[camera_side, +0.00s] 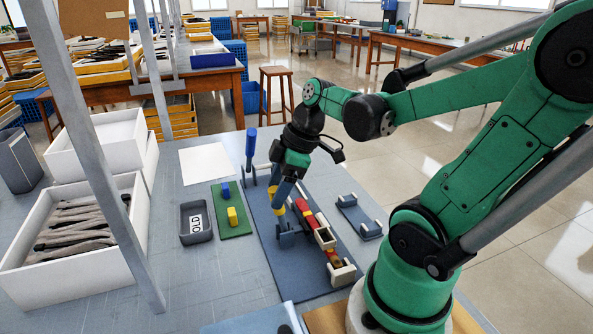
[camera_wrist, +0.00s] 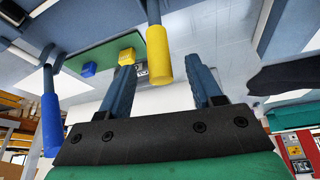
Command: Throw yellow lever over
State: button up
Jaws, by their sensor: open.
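The yellow lever (camera_side: 272,191) stands on the blue fixture plate (camera_side: 297,284) and is partly hidden by my gripper in the side view. In the wrist view its yellow handle (camera_wrist: 158,57) shows in the gap between my fingers, closer to the left finger. My gripper (camera_wrist: 164,75) is open around or just over this handle; the depth is hard to judge. The gripper (camera_side: 283,196) points down over the plate in the side view. A blue-handled lever (camera_side: 250,143) stands upright farther back; it is at the left in the wrist view (camera_wrist: 50,125).
A fixture row with red and yellow parts (camera_side: 305,206) and pale blocks (camera_side: 325,238) lies right of the lever. A green board (camera_side: 231,222) with small blocks and a grey tray marked OLD (camera_side: 195,222) are left. White boxes (camera_side: 75,283) stand farther left. White paper (camera_side: 207,163) lies behind.

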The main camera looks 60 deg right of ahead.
jog(key=shift+x, duration=1.6)
grip_shut()
dwell(0.3)
